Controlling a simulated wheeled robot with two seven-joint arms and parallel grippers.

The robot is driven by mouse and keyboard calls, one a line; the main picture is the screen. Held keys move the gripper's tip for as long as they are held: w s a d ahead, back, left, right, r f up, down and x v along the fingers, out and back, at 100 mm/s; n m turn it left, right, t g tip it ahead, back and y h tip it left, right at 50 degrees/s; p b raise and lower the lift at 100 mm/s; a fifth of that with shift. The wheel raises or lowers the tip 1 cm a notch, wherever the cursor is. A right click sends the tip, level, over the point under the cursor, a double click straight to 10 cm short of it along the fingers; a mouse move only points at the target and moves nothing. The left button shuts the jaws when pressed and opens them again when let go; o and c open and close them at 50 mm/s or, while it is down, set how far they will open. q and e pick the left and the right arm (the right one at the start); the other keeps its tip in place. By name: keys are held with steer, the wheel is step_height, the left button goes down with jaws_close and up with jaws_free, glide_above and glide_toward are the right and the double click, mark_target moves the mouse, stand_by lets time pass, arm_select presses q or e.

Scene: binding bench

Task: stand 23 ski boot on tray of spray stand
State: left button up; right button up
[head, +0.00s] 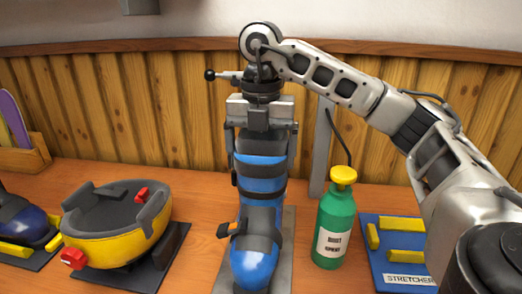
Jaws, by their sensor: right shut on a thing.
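A blue and black ski boot (262,184) is upright in the middle of the head view, its toe toward me. No number can be read on it. My right gripper (262,130) comes down from above and is shut on the boot's upper cuff. The spray stand's grey tray (287,262) lies beneath the boot, and its grey post (320,155) rises behind to the right. The boot hides most of the tray, and I cannot tell whether its sole touches it. My left gripper is out of view.
A green bottle (335,225) with a yellow cap stands close right of the tray. A blue board marked STRETCHER (372,255) lies further right. A yellow and grey boot-like device (110,235) and another dark blue boot (22,222) stand left. A plank wall closes the back.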

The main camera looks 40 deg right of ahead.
arm_select(q)
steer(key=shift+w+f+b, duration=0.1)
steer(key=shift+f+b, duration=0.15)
steer(key=shift+b, duration=0.05)
arm_select(e)
steer(key=shift+f, duration=0.3)
steer(key=o, duration=1.8)
steer(key=shift+f, duration=0.15)
arm_select(q)
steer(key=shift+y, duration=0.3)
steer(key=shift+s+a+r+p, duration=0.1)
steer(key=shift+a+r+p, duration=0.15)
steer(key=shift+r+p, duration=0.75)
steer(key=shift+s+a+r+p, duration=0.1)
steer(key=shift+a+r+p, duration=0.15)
steer(key=shift+p, duration=1.35)
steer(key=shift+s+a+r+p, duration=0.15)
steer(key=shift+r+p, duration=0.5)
steer(key=shift+p, duration=0.65)
arm_select(e)
steer(key=shift+r, duration=8.1)
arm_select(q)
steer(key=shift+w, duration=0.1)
